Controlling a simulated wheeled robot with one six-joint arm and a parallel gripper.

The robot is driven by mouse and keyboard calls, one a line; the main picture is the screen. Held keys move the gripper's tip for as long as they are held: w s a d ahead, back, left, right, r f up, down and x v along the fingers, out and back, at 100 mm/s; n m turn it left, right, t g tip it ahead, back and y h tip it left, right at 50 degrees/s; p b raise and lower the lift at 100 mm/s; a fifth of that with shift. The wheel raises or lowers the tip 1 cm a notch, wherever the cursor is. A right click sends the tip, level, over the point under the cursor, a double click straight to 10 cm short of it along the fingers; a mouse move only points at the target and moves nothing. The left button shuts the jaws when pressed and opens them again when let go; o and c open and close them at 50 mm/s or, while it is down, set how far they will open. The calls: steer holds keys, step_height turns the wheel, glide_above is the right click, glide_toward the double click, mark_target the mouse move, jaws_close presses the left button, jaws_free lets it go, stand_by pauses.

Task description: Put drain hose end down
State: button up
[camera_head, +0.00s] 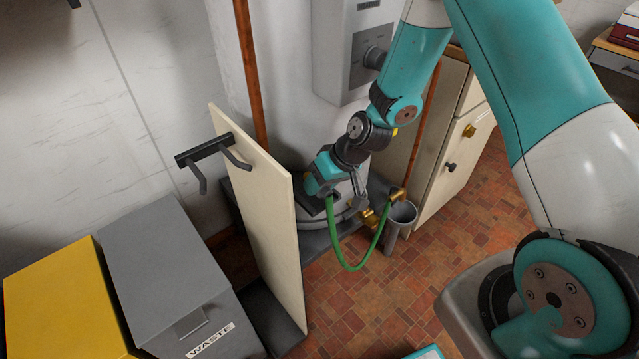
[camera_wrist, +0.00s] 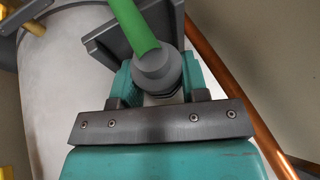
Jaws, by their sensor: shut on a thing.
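The green drain hose (camera_head: 350,266) hangs in a U-shaped loop in the head view. One side rises to my gripper (camera_head: 324,184), the other to a brass fitting (camera_head: 397,195) above the grey upright pipe (camera_head: 402,217). In the wrist view the grey hose end (camera_wrist: 156,68), with green hose (camera_wrist: 132,22) running out of it, sits between the teal fingers of my gripper (camera_wrist: 160,82). My gripper is shut on it, beside the white tank's lower part. In the head view my gripper mostly hides the hose end.
A grey waste bin (camera_head: 160,270) and yellow bin (camera_head: 62,300) are further left. A cabinet (camera_head: 450,150) stands right. Tiled floor (camera_head: 370,310) is open in front.

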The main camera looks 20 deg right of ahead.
steer(key=shift+f, duration=0.5)
steer(key=o, duration=0.9)
steer(key=shift+o, duration=0.2)
steer(key=shift+d, duration=0.1)
steer(key=a+p+v, duration=0.1)
steer(key=p+v, duration=0.1)
steer(key=v, duration=1)
steer(key=s+a+r+n+g, duration=0.1)
steer(key=s+a+r, duration=0.3)
steer(key=r, duration=0.2)
steer(key=s+a+r+n+g, duration=0.1)
steer(key=s+a+r+n, duration=0.15)
steer(key=s+r, duration=0.35)
steer(key=s+a+r, duration=0.1)
steer(key=s+r, duration=0.2)
steer(key=s, duration=0.3)
steer(key=s+a+r+g+h, duration=0.1)
steer(key=s+a+r, duration=0.1)
steer(key=s+r, duration=0.2)
steer(key=shift+s+n, duration=0.45)
steer(key=shift+s, duration=0.5)
steer(key=shift+a+r, duration=0.1)
steer(key=shift+r, duration=0.1)
